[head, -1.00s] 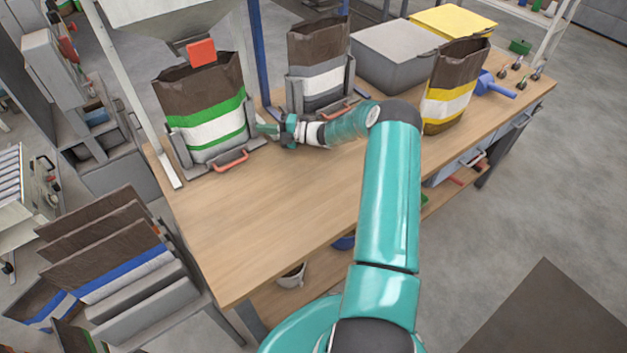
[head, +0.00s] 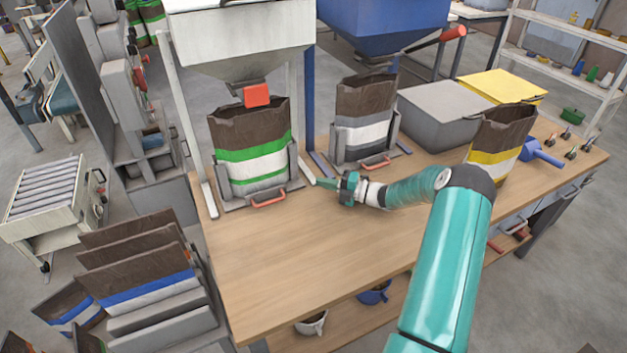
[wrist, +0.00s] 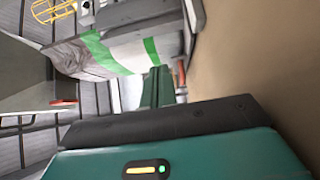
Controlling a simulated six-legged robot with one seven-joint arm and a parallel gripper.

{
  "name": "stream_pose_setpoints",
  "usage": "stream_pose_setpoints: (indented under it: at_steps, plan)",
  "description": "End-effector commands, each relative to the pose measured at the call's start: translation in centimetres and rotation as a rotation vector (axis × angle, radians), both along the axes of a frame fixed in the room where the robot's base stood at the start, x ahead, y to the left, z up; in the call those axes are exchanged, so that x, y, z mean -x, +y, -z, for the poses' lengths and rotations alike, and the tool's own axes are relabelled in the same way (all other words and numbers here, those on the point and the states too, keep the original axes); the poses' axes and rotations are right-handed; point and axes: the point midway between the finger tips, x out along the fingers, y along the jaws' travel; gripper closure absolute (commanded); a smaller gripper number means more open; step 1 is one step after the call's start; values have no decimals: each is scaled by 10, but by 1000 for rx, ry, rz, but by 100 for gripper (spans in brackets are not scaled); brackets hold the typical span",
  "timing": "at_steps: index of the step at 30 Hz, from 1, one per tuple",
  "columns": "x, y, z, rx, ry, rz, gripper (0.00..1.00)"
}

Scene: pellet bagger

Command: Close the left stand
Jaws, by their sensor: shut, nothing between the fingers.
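The left stand (head: 225,187) is a grey holder on the table under the white hopper, with an orange-red handle (head: 268,198) at its front. A brown bag with green and white bands (head: 250,150) stands upright in it, its top open. My gripper (head: 318,182) is shut and empty, just right of the left stand's right side plate; whether it touches the plate I cannot tell. In the wrist view, the shut green fingers (wrist: 157,88) point toward the green-banded bag (wrist: 95,55) and the stand's grey plates (wrist: 145,18), which appear sideways.
The second stand (head: 340,145) with a grey-banded bag (head: 362,115) is just behind my gripper. A grey bin (head: 440,112), a yellow-banded bag (head: 500,140) and a blue scoop (head: 540,153) are at the right. The table's front left (head: 290,260) is clear.

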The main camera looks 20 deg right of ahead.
Motion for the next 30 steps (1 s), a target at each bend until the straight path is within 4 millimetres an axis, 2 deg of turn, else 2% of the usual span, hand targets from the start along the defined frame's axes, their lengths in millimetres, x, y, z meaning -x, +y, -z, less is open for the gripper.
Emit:
stream_pose_setpoints:
  at_steps: [12, 18, 24, 30]
  plan:
    - [66, -69, 0, 1, 0, 3, 100]
    - [93, -96, 0, 1, 0, 3, 100]
    - [107, -108, 0, 1, 1, 1, 100]
    - [108, -109, 0, 0, 0, 0, 100]
